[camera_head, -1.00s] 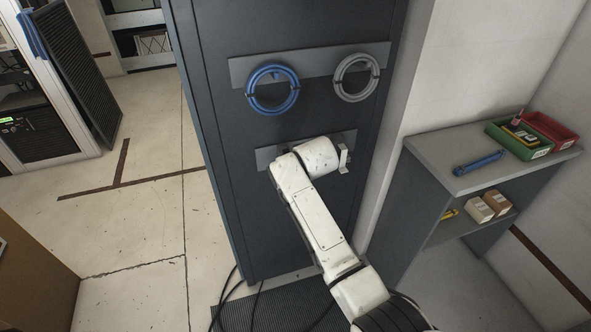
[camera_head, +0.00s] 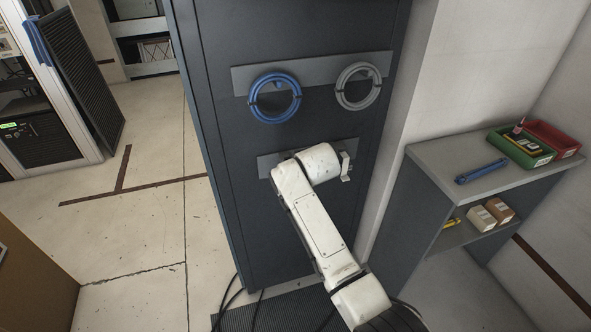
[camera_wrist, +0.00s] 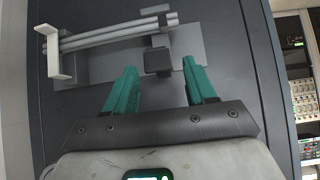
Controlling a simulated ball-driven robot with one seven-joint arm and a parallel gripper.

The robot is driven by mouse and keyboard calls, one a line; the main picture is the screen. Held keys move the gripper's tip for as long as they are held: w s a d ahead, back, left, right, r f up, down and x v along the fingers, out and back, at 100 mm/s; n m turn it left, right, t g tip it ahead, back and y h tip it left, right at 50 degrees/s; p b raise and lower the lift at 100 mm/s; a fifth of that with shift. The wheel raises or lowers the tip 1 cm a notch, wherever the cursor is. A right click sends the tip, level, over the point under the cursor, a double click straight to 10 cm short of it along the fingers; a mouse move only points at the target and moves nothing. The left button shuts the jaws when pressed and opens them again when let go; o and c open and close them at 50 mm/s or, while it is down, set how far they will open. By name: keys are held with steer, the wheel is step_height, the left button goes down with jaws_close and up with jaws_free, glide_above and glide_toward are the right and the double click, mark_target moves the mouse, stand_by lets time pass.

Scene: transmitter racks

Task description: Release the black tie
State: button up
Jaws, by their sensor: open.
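In the wrist view, a small black block (camera_wrist: 158,61), which looks like the black tie, sits below a bundle of grey cables (camera_wrist: 110,36). A dark band also shows at the top of the bundle. The cables run across a grey plate (camera_wrist: 188,42), with a white hooked bracket (camera_wrist: 53,50) at their left end. My gripper (camera_wrist: 159,69) has two green fingers spread apart, one on each side of the block in the picture. I cannot tell whether they touch it. In the head view, my arm hides the tie and most of the cables at the lower plate (camera_head: 267,166).
A blue coil (camera_head: 274,119) and a grey coil (camera_head: 341,91) hang from an upper plate on the dark cabinet. A grey shelf unit (camera_head: 450,152) with a blue tool and green and red bins stands right. Black cables lie on the floor. Floor left is clear.

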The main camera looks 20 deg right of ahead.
steer(key=shift+s, duration=0.15)
steer(key=v, duration=1)
steer(key=shift+s+r+b, duration=0.15)
steer(key=shift+r+b, duration=0.1)
steer(key=shift+b, duration=0.1)
steer(key=s+d+f+g, duration=0.2)
steer(key=s+f, duration=0.7)
steer(key=s+d+f+g, duration=0.2)
steer(key=s+f, duration=0.1)
steer(key=s, duration=0.8)
steer(key=s+d+f+g, duration=0.2)
steer(key=s+f, duration=0.2)
steer(key=s, duration=0.8)
steer(key=s+d+f+g, duration=0.1)
steer(key=s+f, duration=0.3)
steer(key=s, duration=0.8)
steer(key=shift+s+d+m+g, duration=0.3)
steer(key=shift+d+g, duration=0.1)
steer(key=shift+g, duration=0.2)
steer(key=shift+w, duration=0.1)
